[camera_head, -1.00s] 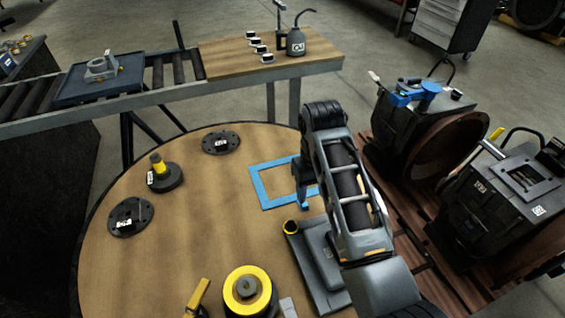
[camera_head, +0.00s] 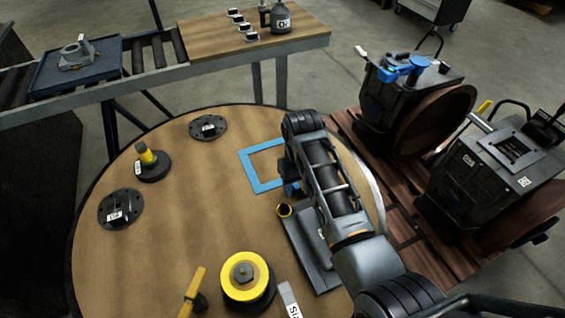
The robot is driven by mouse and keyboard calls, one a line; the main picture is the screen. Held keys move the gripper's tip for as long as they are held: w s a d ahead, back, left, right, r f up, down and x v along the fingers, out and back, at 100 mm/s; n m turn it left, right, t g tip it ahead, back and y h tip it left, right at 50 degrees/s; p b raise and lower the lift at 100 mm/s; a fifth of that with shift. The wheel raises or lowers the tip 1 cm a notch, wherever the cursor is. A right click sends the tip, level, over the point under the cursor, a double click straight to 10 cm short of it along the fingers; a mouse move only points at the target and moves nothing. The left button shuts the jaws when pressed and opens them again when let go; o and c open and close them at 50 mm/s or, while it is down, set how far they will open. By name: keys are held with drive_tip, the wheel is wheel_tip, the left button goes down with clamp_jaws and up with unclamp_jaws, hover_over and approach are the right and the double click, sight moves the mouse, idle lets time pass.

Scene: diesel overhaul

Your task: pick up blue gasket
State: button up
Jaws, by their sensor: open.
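The blue gasket (camera_head: 246,165) is a flat, thin rectangular frame lying on the round wooden table (camera_head: 185,225), right of the table's middle toward the back. My arm covers part of its right side. My gripper (camera_head: 290,190) points down at the gasket's near right corner, mostly hidden behind my own wrist. It is open, and the gasket lies flat on the wood. Whether a fingertip touches the gasket cannot be seen.
A grey plate (camera_head: 312,250) lies below my forearm. A yellow ring part (camera_head: 246,278), a yellow-handled tool (camera_head: 192,292), a yellow-topped post (camera_head: 150,162) and black discs (camera_head: 208,127) stand around. Engine blocks (camera_head: 410,100) sit on a pallet at right. The table's middle is clear.

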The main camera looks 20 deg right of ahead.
drive_tip(key=shift+c, duration=0.4)
clamp_jaws()
drive_tip(key=shift+r, duration=0.1)
